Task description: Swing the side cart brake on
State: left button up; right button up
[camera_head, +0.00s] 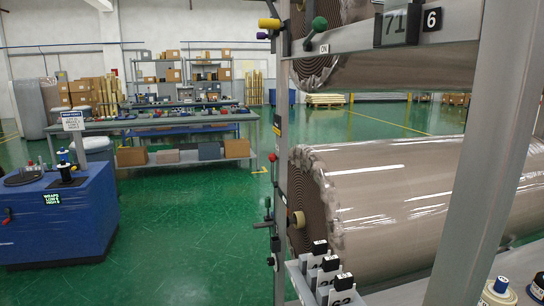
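The cart (281,130) is a grey metal frame at the right, holding large wrapped rolls. Near its top a lever with a green ball knob (319,24) slants up and right from the upright, just above a small white label (324,48) that appears to read ON. A yellow knob (268,23) and a purple knob (262,36) stick out to the left of the same upright. I cannot tell for certain which of these is the brake. Neither of my grippers shows.
A wrapped roll (400,195) fills the right side. Numbered tags (342,290) stand in front of it. A blue machine (60,220) stands at the left. A long workbench (200,118) is behind. Green floor (190,225) is clear between machine and cart.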

aim_at(272, 158)
jog(key=i+j+u, duration=0.2)
jog(key=i+u, duration=0.15)
jog(key=i+j+u, duration=0.1)
jog(key=i+u, duration=0.25)
